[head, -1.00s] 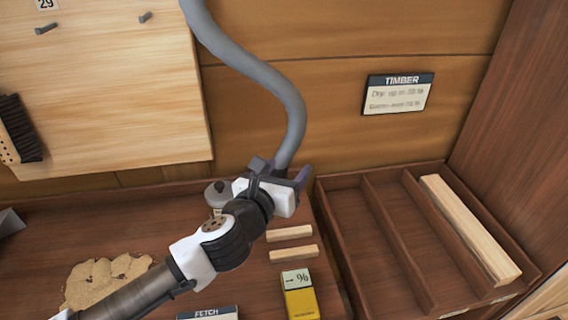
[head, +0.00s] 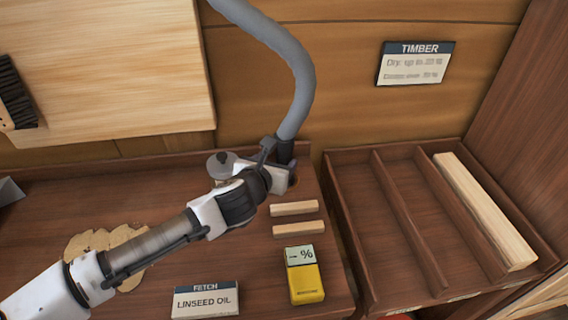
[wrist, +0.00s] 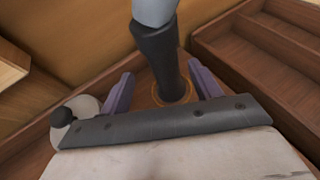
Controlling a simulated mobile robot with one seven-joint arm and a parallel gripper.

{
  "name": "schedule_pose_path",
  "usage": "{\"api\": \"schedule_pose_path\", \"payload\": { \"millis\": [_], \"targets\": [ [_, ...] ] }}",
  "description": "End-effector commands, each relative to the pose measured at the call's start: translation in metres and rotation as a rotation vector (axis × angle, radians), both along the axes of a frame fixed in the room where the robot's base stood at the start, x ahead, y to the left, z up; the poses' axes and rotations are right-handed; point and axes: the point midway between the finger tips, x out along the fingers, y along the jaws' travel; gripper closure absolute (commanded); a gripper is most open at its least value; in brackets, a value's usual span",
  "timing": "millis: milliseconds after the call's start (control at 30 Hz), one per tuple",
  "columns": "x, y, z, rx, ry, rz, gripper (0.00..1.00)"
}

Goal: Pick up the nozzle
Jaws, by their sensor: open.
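The nozzle (wrist: 158,55) is a dark tapered tube on the end of a thick grey hose (head: 292,75). It stands about upright near the back right of the bench, and its top shows in the head view (head: 284,150). My gripper (wrist: 157,85) is open, with one purple finger on each side of the nozzle in the wrist view. I see a gap between each finger and the nozzle. An orange-brown ring shows around the nozzle's foot on the bench. In the head view my gripper hides the nozzle's lower part.
A round grey lidded thing (head: 221,164) stands just left of my gripper. Two wood strips (head: 297,228), a yellow meter (head: 305,280) and a linseed oil sign (head: 206,300) lie in front. A divided timber tray (head: 362,262) is at right.

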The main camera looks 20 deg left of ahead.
Motion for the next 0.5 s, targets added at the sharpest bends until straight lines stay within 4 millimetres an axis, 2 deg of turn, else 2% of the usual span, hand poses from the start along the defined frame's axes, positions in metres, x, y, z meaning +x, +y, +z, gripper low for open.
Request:
{"api": "schedule_pose_path", "payload": {
  "millis": [167, 400, 500],
  "targets": [
    [0.01, -0.003, -0.005, -0.002, -0.001, -0.001, 0.37],
    [0.042, -0.009, -0.021, -0.003, 0.0, -0.001, 0.37],
    [0.049, -0.009, -0.023, -0.001, 0.0, 0.0, 0.37]
  ]
}}
